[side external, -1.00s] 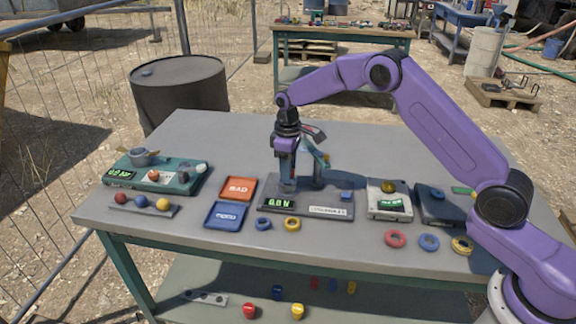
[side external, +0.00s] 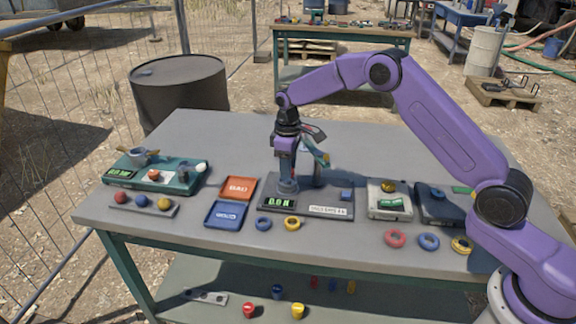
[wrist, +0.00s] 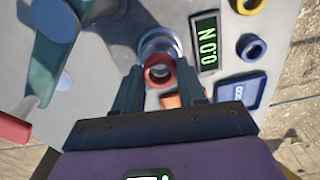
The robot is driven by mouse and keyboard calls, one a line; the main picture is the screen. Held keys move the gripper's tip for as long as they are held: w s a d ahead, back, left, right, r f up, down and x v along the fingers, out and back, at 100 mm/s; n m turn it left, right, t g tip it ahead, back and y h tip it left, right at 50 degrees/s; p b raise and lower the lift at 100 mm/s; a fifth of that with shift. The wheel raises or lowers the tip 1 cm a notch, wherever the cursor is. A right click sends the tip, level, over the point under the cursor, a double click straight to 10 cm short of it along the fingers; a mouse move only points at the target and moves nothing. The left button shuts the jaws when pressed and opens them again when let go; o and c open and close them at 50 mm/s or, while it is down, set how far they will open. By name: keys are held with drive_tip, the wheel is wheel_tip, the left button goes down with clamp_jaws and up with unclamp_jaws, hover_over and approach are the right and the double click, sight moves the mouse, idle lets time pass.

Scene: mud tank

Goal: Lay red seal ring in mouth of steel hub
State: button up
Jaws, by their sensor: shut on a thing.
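My gripper (wrist: 158,76) is shut on the red seal ring (wrist: 158,74), which shows between the fingertips in the wrist view. The steel hub (wrist: 160,43) is a round metal ring just beyond it, and the seal ring overlaps its near edge in that view. In the side view, my gripper (side external: 287,178) points down over the hub (side external: 288,188) on the dark base. The seal ring is hidden there by the fingers. I cannot tell whether the ring touches the hub.
A force display (side external: 280,202) on the base reads about 0.0 N. A grey-green crane-like post (side external: 319,172) stands close right of my gripper. Orange (side external: 238,188) and blue (side external: 227,215) trays lie left. Blue (side external: 264,223) and yellow (side external: 292,223) rings lie in front.

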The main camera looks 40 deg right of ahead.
drive_tip(key=shift+f, duration=1.05)
drive_tip(key=o, duration=1.5)
drive_tip(key=shift+r, duration=3.7)
